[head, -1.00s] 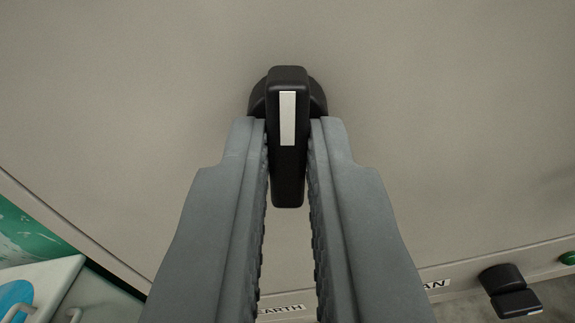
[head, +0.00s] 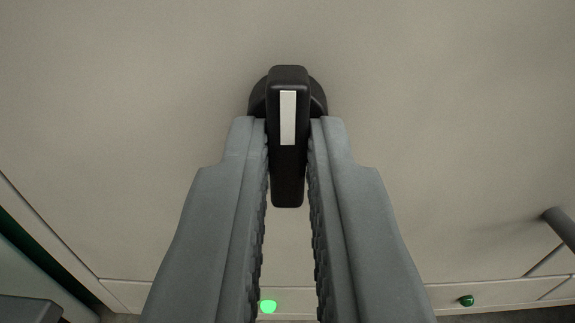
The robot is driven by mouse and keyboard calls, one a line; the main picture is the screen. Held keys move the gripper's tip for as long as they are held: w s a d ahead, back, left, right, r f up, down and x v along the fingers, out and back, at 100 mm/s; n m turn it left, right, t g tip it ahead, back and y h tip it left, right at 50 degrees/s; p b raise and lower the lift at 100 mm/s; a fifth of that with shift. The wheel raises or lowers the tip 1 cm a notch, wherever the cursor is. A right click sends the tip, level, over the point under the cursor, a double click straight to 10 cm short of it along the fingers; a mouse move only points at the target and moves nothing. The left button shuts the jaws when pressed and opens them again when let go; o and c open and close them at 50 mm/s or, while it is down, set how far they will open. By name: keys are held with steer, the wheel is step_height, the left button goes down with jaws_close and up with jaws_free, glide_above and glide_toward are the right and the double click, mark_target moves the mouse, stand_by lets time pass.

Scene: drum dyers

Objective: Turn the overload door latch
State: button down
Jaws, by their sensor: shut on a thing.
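The latch is a black lever handle (head: 288,180) with a white stripe, on a round black base (head: 317,95) against a beige panel door (head: 440,130). It stands in the upper middle of the head view, its long end pointing down in the picture. My gripper (head: 288,128) is shut on the lever, one grey finger on each side. The fingertips reach close to the round base. The lever's sides are partly hidden by the fingers.
A lit green lamp (head: 268,306) shows below, between the fingers. A green button (head: 466,300) sits at the lower right. A grey bar handle (head: 562,228) sticks out at the right edge. A dark block (head: 28,310) is at the lower left.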

steer(key=c, duration=1.5)
jaws_free()
steer(key=s, duration=1.7)
steer(key=shift+s+a, duration=0.2)
steer(key=shift+a, duration=0.1)
